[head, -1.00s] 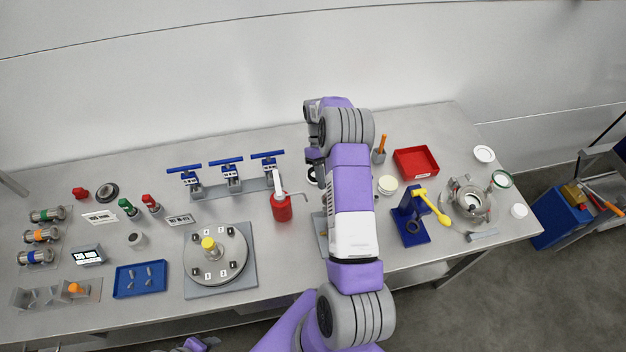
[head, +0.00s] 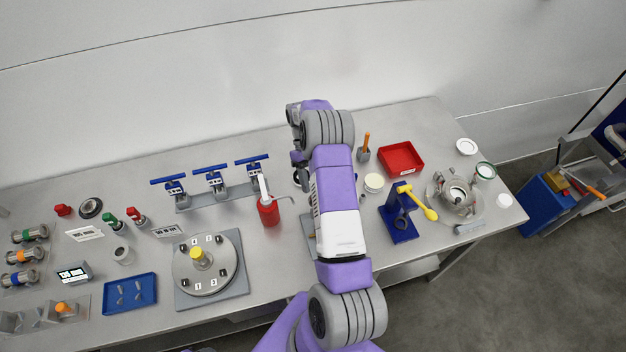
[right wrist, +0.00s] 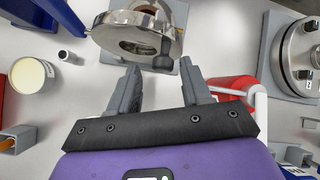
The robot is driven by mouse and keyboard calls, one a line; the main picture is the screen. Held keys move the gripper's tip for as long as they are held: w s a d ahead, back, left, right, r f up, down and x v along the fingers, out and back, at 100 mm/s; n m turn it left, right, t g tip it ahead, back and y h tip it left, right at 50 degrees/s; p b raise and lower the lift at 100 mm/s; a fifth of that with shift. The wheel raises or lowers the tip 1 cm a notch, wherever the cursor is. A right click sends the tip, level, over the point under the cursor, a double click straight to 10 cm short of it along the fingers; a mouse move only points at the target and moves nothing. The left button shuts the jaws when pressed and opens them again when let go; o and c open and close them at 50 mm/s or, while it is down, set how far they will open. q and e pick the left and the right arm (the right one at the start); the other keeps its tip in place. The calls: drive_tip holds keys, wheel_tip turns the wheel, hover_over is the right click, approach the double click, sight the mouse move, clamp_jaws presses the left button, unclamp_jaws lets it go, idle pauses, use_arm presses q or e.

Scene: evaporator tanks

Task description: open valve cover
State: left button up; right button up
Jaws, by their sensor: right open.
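A round metal fitting with a shiny disc-shaped cover (right wrist: 140,32) is at the top of the right wrist view, over a grey base plate. A dark knob (right wrist: 163,57) sticks out from its near edge. My right gripper (right wrist: 160,68) is open and empty, with the knob showing between and just beyond its fingertips. I cannot tell whether they touch. In the head view my right arm hides most of this fitting; only a strip of its base plate (head: 308,228) shows. My left gripper is not in view.
A red can (head: 268,212) with a spout stands left of my arm. To the right are a cream-topped cup (head: 373,183), a blue stand (head: 400,225) with a yellow handle, and a red tray (head: 400,157). A flanged round unit (head: 203,264) is at the left front.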

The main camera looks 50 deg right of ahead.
drive_tip(key=b+v, duration=0.1)
drive_tip(key=v, duration=0.6)
drive_tip(key=shift+d+r, duration=0.15)
drive_tip(key=shift+r, duration=0.1)
idle(0.6)
drive_tip(key=p+x, duration=0.1)
drive_tip(key=x, duration=0.6)
drive_tip(key=shift+a+f, duration=0.15)
drive_tip(key=shift+a, duration=0.05)
drive_tip(key=shift+d, duration=0.1)
